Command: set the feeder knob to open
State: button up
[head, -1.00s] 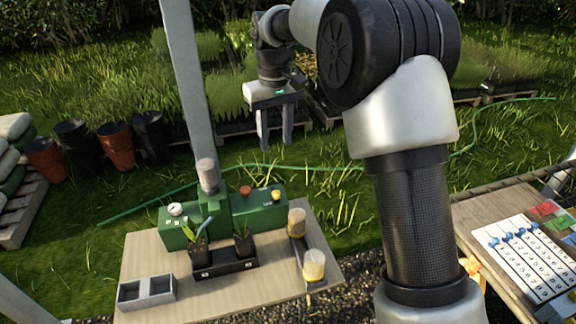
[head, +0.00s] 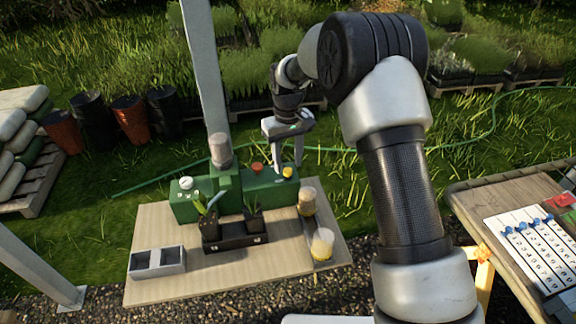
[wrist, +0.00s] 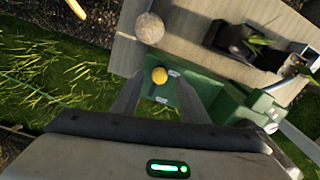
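A green machine (head: 230,193) stands at the back of the table. A yellow knob (head: 288,172) sits on its right end; it also shows in the wrist view (wrist: 159,75), with small labels beside it too small to read. I cannot read which control is named feeder. My gripper (head: 287,163) is open and empty, just above and behind the yellow knob. In the wrist view my gripper (wrist: 158,88) has its two fingers spread, with the knob showing between them near the tips. No contact with the knob is visible.
An orange knob (head: 256,168) and a white dial (head: 186,183) are on the same machine. A black tray (head: 235,240) with plant pots stands in front. Pale-topped cylinders (head: 307,200) are at the right, a grey two-compartment box (head: 157,262) at the left.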

aim_at(288, 174)
jog(key=shift+f, duration=1.15)
grip_shut()
